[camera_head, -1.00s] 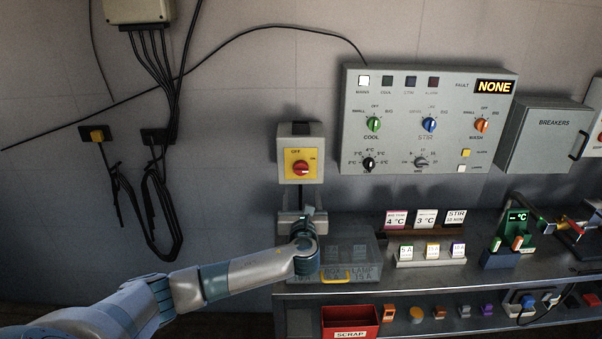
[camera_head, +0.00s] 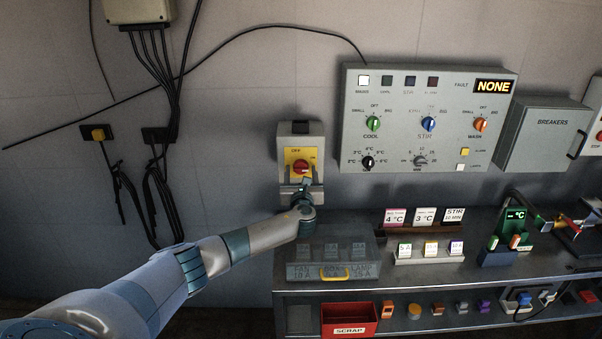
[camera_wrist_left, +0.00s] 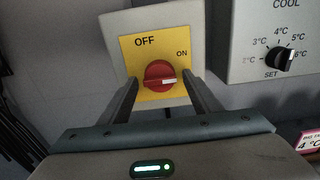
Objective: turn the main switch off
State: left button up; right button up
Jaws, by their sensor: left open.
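The main switch is a red knob (camera_wrist_left: 158,76) on a yellow plate (camera_wrist_left: 141,47) marked OFF at upper left and ON at right. Its white mark points to the right, on the ON side. The switch's grey box (camera_head: 292,131) hangs on the wall, left of the control panel. My left gripper (camera_head: 305,183) is open just below and in front of the knob. In the left wrist view its two fingers stand on either side of the knob, and I cannot tell whether they touch it. My right gripper is not in view.
The grey control panel (camera_head: 394,148) with several dials is right of the switch. Below are a bench with a clear-lidded fuse box (camera_head: 358,270), label cards, and a red scrap bin (camera_head: 349,320). Black cables (camera_head: 150,200) hang on the left wall.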

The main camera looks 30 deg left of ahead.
pick_arm(q)
jog(key=shift+w, duration=0.1)
jog(key=c, duration=1)
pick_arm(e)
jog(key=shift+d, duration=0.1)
